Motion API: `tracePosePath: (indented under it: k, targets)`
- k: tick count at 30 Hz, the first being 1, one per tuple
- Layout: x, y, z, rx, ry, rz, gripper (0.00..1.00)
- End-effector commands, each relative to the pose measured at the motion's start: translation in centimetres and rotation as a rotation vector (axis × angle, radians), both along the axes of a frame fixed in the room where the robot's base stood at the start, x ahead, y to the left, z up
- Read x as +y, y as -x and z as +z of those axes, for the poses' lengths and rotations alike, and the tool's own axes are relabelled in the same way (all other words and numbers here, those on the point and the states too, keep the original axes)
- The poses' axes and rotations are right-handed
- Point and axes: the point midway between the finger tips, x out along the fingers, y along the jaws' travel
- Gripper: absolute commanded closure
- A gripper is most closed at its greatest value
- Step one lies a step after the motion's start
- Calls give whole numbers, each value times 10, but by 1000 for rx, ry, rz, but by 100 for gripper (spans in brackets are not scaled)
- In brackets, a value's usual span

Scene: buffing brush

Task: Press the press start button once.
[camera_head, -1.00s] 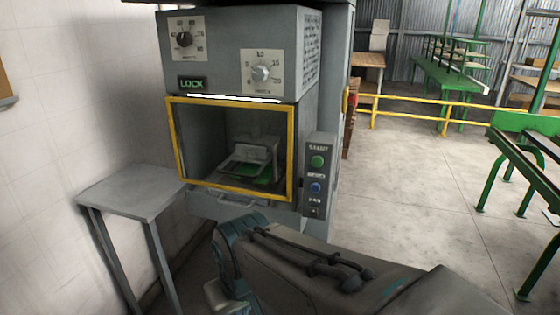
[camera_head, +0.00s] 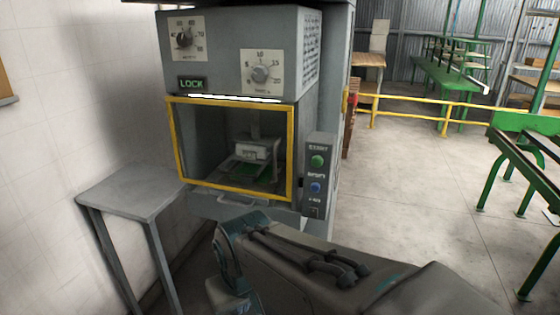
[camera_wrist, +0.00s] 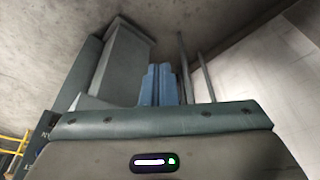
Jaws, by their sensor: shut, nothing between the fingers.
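The press (camera_head: 230,60) is a grey machine with a yellow-framed window (camera_head: 291,150). The green start button (camera_head: 317,161) is at the top of the control panel on its right side and is in plain view, with nothing touching it. Inside the window, a pale block (camera_head: 250,150) sits low over something green. A green LOCK sign (camera_head: 192,83) is lit. In the wrist view, my gripper's two bluish fingers (camera_wrist: 162,85) are side by side and shut, with nothing between them. In the head view my arm covers the lower middle, below the panel; the fingertips are hidden there.
A blue button (camera_head: 315,187) and a small switch (camera_head: 315,212) are below the green one. A grey side table (camera_head: 140,190) stands at the left by the wall. A yellow rail (camera_head: 410,103) and green benches are at the right. The floor between is clear.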

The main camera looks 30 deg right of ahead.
Motion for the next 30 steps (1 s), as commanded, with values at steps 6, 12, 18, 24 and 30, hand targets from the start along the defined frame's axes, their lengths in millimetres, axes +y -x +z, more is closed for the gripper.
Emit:
tracePosePath:
  k: [6, 12, 18, 24, 30]
  targets:
    - [-37, -44, 0, -158, 33, -166, 100]
    - [-82, -90, 5, -365, 45, -329, 100]
    - [-124, -126, 15, -570, 21, -451, 100]
    - [-162, -152, 26, -768, -45, -537, 100]
    - [-193, -167, 39, -953, -154, -591, 100]
